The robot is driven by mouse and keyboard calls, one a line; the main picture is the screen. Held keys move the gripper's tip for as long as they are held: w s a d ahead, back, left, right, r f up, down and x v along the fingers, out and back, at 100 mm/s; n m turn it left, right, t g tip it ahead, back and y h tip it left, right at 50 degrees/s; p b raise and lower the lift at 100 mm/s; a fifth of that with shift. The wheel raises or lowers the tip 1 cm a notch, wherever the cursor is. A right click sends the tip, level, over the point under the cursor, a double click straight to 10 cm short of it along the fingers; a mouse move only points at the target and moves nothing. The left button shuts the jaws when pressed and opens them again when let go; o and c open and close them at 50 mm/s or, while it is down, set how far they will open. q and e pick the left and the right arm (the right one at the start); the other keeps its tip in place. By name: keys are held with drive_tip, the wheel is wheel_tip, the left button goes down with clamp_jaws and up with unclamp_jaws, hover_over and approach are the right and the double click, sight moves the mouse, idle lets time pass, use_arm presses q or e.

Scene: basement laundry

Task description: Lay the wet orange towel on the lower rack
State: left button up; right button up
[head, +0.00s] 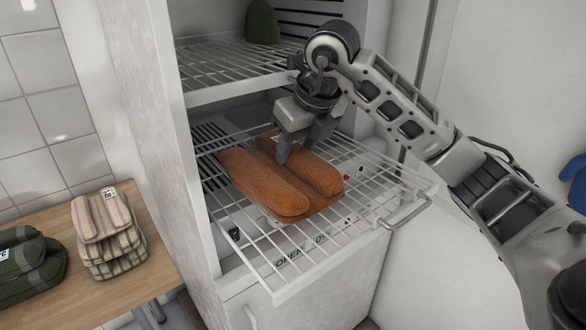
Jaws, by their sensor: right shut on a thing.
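The orange towel (265,183), folded into two thick rolls, is at the lower wire rack (262,248), which is pulled out of the white cabinet. It appears to lie on the rack's bars, towards the middle. My right gripper (296,150) reaches in from the right and points down at the towel's far part. It is shut on the towel, and its fingertips are partly hidden against the cloth. My left gripper is not in the head view.
An upper wire rack (222,70) sits above, with a dark green item (262,22) at its back. A wooden bench (85,277) at left bears striped folded towels (106,235) and dark green folded towels (28,265). The cabinet's side wall (150,130) stands close left of the rack.

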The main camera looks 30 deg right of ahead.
sight(297, 172)
drive_tip(key=shift+f, duration=2.85)
drive_tip(key=o, duration=1.3)
drive_tip(key=shift+f, duration=0.1)
drive_tip(key=shift+c, duration=0.2)
drive_tip(key=v, duration=1.1)
drive_tip(key=shift+s+r, duration=0.25)
drive_tip(key=shift+r, duration=0.3)
